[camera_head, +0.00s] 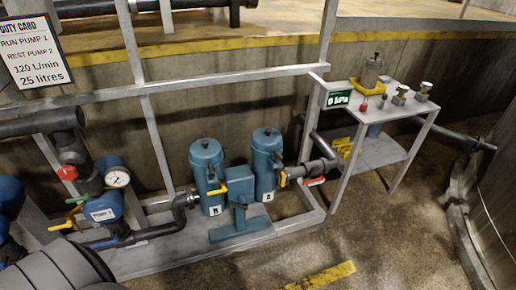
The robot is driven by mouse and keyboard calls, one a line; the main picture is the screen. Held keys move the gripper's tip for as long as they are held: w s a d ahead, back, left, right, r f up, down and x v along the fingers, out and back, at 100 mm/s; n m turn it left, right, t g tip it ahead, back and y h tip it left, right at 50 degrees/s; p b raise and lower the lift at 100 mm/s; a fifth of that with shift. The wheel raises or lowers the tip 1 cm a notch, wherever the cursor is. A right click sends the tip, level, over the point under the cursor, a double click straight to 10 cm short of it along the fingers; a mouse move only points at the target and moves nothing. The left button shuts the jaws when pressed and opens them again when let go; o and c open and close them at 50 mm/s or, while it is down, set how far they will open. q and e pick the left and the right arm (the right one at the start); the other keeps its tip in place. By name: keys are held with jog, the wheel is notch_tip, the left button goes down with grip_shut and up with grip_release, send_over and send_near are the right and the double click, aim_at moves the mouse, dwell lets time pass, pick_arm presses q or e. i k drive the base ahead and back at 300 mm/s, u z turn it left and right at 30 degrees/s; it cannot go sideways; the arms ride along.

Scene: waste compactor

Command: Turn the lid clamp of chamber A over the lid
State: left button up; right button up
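Two upright teal chambers stand side by side on a grey skid, the left one (206,170) and the right one (265,160). Each has a domed lid with a small dark knob on top, the left lid (205,146) and the right lid (267,134). Each carries a small white letter plate, the left plate (215,210) and the right plate (267,197); the letters are too small to read surely, so I cannot tell which is chamber A. No lid clamp can be made out clearly.
A yellow lever (218,187) and a red handle (314,182) sit beside the chambers. Grey rails (215,82) cross behind them. A gauge (117,178) and blue pump (103,208) stand left. A metal table (400,113) stands right. Floor (370,240) in front is clear.

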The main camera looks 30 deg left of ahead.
aim_at(278, 157)
jog(key=u, duration=0.55)
jog(key=i, duration=1.2)
